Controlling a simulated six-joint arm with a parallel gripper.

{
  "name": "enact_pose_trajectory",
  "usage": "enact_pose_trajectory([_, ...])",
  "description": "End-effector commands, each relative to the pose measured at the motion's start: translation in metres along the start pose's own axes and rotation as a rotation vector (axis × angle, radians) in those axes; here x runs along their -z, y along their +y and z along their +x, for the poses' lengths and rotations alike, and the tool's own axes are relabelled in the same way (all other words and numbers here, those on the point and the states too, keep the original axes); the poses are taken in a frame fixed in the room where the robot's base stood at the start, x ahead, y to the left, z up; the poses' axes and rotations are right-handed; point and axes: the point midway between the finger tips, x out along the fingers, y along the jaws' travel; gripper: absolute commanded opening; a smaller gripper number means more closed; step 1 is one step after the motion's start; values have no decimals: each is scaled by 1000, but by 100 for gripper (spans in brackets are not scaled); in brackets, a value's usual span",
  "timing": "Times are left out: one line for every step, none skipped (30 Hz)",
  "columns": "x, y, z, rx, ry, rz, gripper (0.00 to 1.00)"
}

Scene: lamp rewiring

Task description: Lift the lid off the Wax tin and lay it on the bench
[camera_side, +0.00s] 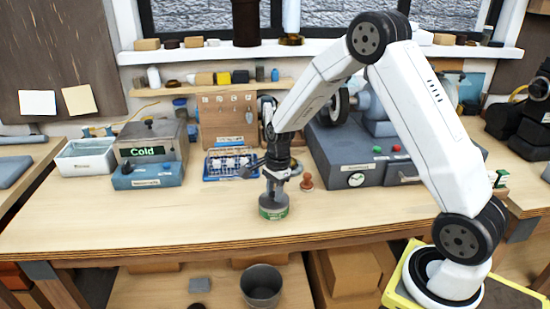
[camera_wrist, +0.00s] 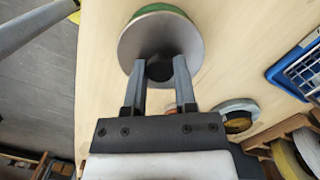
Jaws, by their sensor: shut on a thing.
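The Wax tin (camera_side: 273,211) is a small round green tin standing on the wooden bench (camera_side: 180,228) near its front middle. Its grey lid (camera_side: 273,197) sits on top of it. In the wrist view the lid (camera_wrist: 137,40) is a grey disc with a dark knob in its middle, and a green edge of the tin (camera_wrist: 160,8) shows past it. My gripper (camera_side: 276,180) is above the tin, pointing down. In the wrist view its two fingers (camera_wrist: 160,72) are shut on the lid's dark knob. I cannot tell whether there is a gap between lid and tin.
A blue rack (camera_side: 232,163), a brown knobbed stamp (camera_side: 307,182) and a grey machine (camera_side: 345,150) stand behind the tin. A box marked "Cold" (camera_side: 149,152) and a white tray (camera_side: 86,157) are at the back left. The bench left and right of the tin is clear.

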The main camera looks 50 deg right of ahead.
Motion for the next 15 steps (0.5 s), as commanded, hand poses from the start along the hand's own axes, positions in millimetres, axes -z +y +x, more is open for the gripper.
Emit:
enact_pose_trajectory([0, 0, 0, 0, 0, 0, 0])
enact_pose_trajectory([0, 0, 0, 0, 0, 0, 0])
enact_pose_trajectory([0, 0, 0, 0, 0, 0, 0])
enact_pose_trajectory([0, 0, 0, 0, 0, 0, 0])
enact_pose_trajectory([0, 0, -1, 0, 0, 0, 0])
enact_pose_trajectory([0, 0, -2, 0, 0, 0, 0])
enact_pose_trajectory([0, 0, -2, 1, 0, 0, 0])
enact_pose_trajectory([0, 0, -4, 1, 0, 0, 0])
enact_pose_trajectory([-1, 0, -5, 1, 0, 0, 0])
enact_pose_trajectory([-1, 0, -7, 1, 0, 0, 0])
enact_pose_trajectory([-1, 0, -9, 1, 0, 0, 0])
enact_pose_trajectory([-1, -1, -11, 2, 0, 0, 0])
enact_pose_trajectory([-2, -1, -14, 2, 0, 0, 0])
enact_pose_trajectory([-2, -1, -17, 2, 0, 0, 0])
enact_pose_trajectory([-3, -1, -21, 1, -1, 0, 0])
